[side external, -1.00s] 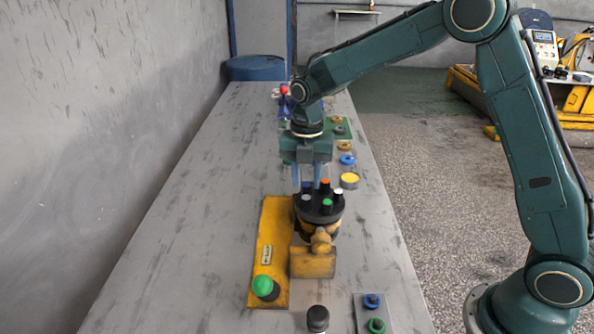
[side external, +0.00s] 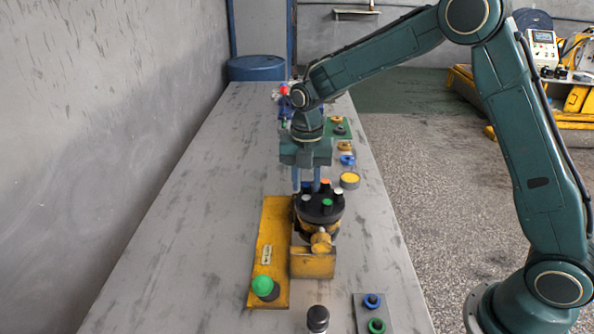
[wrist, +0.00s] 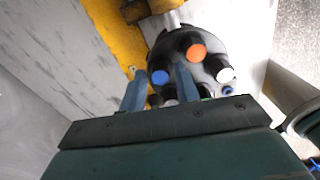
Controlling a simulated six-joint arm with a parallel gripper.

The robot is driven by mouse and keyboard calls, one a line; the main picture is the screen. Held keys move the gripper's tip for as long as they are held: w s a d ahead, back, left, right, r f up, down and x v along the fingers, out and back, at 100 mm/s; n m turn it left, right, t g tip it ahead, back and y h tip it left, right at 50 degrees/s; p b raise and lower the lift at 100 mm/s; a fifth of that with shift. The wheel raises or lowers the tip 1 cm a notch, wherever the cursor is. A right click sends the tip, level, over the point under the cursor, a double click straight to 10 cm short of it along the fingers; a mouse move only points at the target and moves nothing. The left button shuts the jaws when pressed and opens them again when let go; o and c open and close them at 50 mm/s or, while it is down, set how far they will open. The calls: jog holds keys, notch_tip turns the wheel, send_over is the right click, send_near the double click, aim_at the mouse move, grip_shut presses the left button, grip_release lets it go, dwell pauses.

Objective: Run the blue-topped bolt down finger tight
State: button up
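The blue-topped bolt (side external: 306,187) stands upright in the black round head of the motor (side external: 320,214). In the wrist view its blue top (wrist: 160,77) lies between my two blue fingers, with a visible gap on each side. My gripper (side external: 306,190) points down over the motor, fingers apart, one on either side of the bolt. In the wrist view the gripper (wrist: 160,70) shows open. How far down the bolt is seated is hard to tell. An orange-topped bolt (wrist: 196,53) and a white-topped bolt (wrist: 226,75) stand beside it. A green-topped one (side external: 326,202) is near the front.
A yellow plate (side external: 268,235) with a green button (side external: 262,283) lies left of the motor. A black-capped cylinder (side external: 318,317) and a grey plate with blue and green rings (side external: 360,318) are at the front. Rings and a yellow-topped tin (side external: 350,179) lie behind right. The left tabletop is clear.

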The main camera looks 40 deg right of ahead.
jog(key=shift+f, duration=0.55)
jog(key=shift+r, duration=0.2)
dwell(0.7)
jog(key=shift+c, duration=0.4)
jog(key=c, duration=0.4)
jog(key=shift+c, duration=0.2)
jog(key=shift+m, duration=0.3)
jog(key=shift+m, duration=1.8)
jog(key=shift+m, duration=0.8)
